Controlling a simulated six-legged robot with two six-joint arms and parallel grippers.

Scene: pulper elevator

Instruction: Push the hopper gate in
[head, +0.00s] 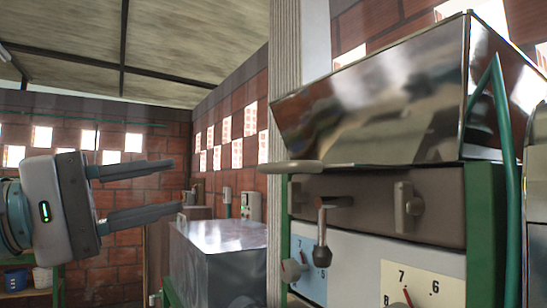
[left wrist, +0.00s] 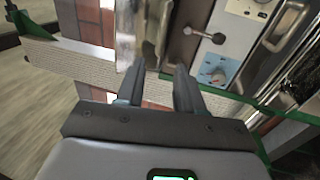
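The shiny metal hopper (head: 375,100) sits on top of the machine at the right of the head view. My right gripper is not in view.
Below the hopper are a lever with a dark knob (head: 322,218), a blue dial card (head: 308,265) and a yellow dial card (head: 420,287). A green frame post (head: 482,230) stands at the right. A grey metal box (head: 215,245) stands behind, left of the pale column (head: 284,70).

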